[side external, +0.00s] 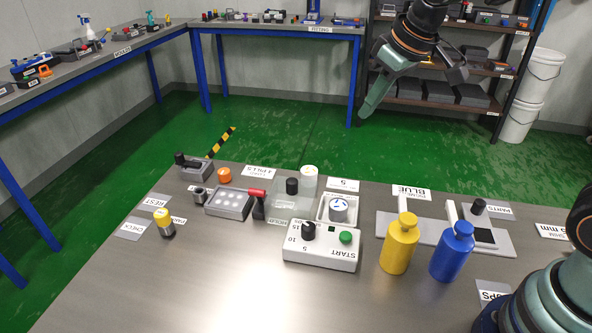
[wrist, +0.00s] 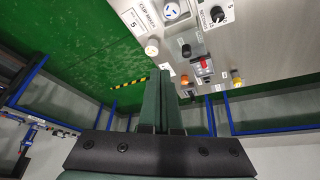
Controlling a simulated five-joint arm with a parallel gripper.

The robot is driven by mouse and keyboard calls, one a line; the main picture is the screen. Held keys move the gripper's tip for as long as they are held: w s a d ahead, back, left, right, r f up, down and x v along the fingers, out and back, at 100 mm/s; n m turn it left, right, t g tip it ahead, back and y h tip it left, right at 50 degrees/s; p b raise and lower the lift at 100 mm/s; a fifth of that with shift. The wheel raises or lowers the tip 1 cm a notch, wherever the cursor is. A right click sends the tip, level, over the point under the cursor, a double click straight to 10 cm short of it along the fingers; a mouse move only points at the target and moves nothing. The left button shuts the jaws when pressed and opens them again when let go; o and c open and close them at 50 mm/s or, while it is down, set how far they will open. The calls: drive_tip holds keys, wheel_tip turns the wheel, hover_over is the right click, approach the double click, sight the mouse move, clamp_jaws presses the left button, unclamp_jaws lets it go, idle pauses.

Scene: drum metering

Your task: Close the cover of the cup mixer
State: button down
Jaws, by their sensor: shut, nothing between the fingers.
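The cup mixer (side external: 322,254) is a pale box on the table, with a black knob (side external: 308,231) and a green START button (side external: 346,237). Behind these, a round white-and-grey part with blue marks (side external: 338,206) sits in a square well, its top exposed. It also shows at the top of the wrist view (wrist: 171,11). A clear, translucent panel (side external: 283,208) is left of the well; I cannot tell if it is the cover. My gripper (side external: 366,110) is shut and empty, high above and behind the mixer. Its fingers meet in the wrist view (wrist: 162,78).
A yellow bottle (side external: 399,245) and a blue bottle (side external: 452,252) stand right of the mixer. A black-capped item (side external: 292,186) and a white jar (side external: 309,179) stand behind it. The table's front left is clear.

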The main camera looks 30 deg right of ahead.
drive_tip(key=n, duration=0.2)
hover_over(300, 192)
drive_tip(key=s+d, duration=0.3)
wheel_tip(300, 192, down, 3)
drive_tip(key=w+a+f+n+g, duration=0.1)
drive_tip(key=w+a+f, duration=0.5)
drive_tip(key=f, duration=0.1)
drive_tip(key=shift+y, duration=0.3)
drive_tip(key=x, duration=0.9)
drive_tip(key=shift+a, duration=0.35)
drive_tip(key=shift+s+d+f, duration=0.1)
drive_tip(key=shift+s+d, duration=0.4)
drive_tip(key=shift+s, duration=0.3)
drive_tip(key=shift+s+d, duration=0.45)
drive_tip(key=shift+s, duration=0.35)
drive_tip(key=shift+s+d, duration=1.4)
drive_tip(key=shift+w, duration=0.1)
